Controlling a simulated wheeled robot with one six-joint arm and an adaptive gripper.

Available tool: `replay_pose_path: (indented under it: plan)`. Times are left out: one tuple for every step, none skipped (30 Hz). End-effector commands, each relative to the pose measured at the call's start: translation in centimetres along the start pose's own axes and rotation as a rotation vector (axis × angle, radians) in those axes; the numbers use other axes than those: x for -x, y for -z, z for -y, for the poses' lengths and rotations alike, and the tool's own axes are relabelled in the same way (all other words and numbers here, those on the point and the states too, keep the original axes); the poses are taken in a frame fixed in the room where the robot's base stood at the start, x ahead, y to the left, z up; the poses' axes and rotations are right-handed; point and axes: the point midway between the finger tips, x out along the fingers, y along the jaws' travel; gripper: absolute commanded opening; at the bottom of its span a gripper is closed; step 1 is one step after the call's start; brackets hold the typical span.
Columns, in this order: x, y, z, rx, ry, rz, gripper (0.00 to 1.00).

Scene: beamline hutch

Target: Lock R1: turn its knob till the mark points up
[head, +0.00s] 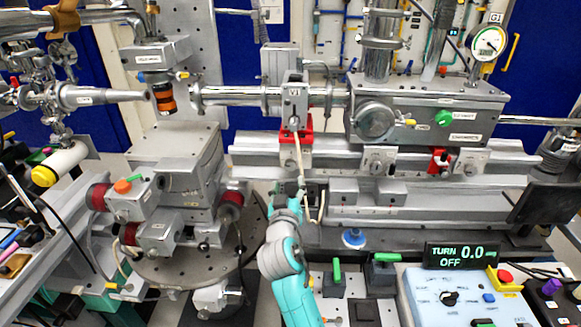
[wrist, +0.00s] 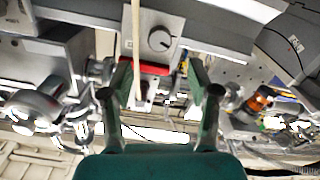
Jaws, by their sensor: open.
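In the wrist view a round grey knob (wrist: 160,40) with a dark pointer mark sits on a metal carrier, beside a red block (wrist: 150,68). No R1 label is readable, so I cannot be sure it is R1. The mark's exact direction is too small to tell. My gripper (wrist: 158,88) is open and empty, its fingers apart on either side of the red block in the picture, not around the knob. In the head view my gripper (head: 285,190) is just below the left carrier with the red clamp (head: 297,136); the knob there is not clear.
A pale thin rod (head: 299,160) runs down in front of the left carrier, close to my gripper. Other carriers with knobs (head: 378,160) stand to the right on the rail. The control box (head: 430,300) and its display (head: 462,256), reading "TURN 0.0 OFF", are at front right.

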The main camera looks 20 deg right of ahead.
Motion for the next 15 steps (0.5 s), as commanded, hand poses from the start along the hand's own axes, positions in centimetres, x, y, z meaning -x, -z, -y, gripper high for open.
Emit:
replay_pose_path:
  plan:
    - [-0.8, 0.0, -0.1, 0.0, -0.001, 0.001, 0.61]
    - [-1.2, 0.0, -0.1, 0.0, -0.002, 0.001, 0.61]
    - [-1.9, 0.0, -0.1, -0.001, -0.002, 0.002, 0.61]
    - [-2.5, 0.0, -0.1, -0.001, -0.002, 0.001, 0.61]
    - [-3.0, 0.0, -0.1, 0.0, -0.001, 0.001, 0.61]
    - [-3.8, 0.0, -0.1, -0.001, -0.001, 0.001, 0.61]
    - [-4.3, 0.0, -0.1, 0.0, -0.001, 0.002, 0.61]
    - [-4.8, 0.0, -0.1, 0.0, -0.002, 0.001, 0.61]
    - [-5.5, 0.0, -0.1, 0.0, -0.002, 0.001, 0.61]
    - [-6.0, 0.0, -0.1, 0.0, -0.002, 0.0, 0.61]
    - [-6.5, -0.1, -0.1, 0.0, -0.001, 0.002, 0.61]
    - [-7.1, 0.0, -0.1, -0.001, -0.001, 0.001, 0.61]
    - [-7.5, 0.0, -0.1, 0.0, -0.001, 0.001, 0.61]
    - [-7.8, 0.0, -0.1, 0.0, 0.0, 0.001, 0.61]
    - [-8.2, -0.1, -0.1, 0.0, 0.0, 0.001, 0.61]
